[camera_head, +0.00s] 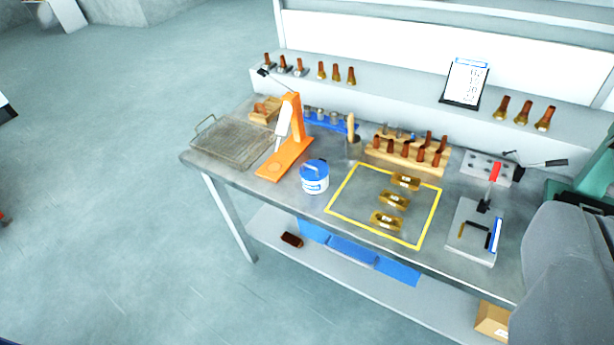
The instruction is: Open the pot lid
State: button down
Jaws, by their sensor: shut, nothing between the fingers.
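A small round pot (315,184), white with a blue label band, stands on the grey metal workbench, left of the yellow outlined area. Its blue lid (314,166) sits on top, with a pale bar or handle across it. The lid appears to be on the pot; I cannot tell how tightly. My gripper's fingers are not in this view, and nothing is seen touching the pot.
An orange stand (284,161) is close left of the pot, and a wire mesh tray (240,142) lies farther left. Brass blocks (392,200) lie inside the yellow outline (341,215). A wooden rack (408,153) stands behind. A large grey shape fills the lower right.

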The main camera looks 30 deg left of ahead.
aim_at(313, 171)
jog(key=z, duration=0.05)
jog(key=i, duration=1)
jog(key=u, duration=0.05)
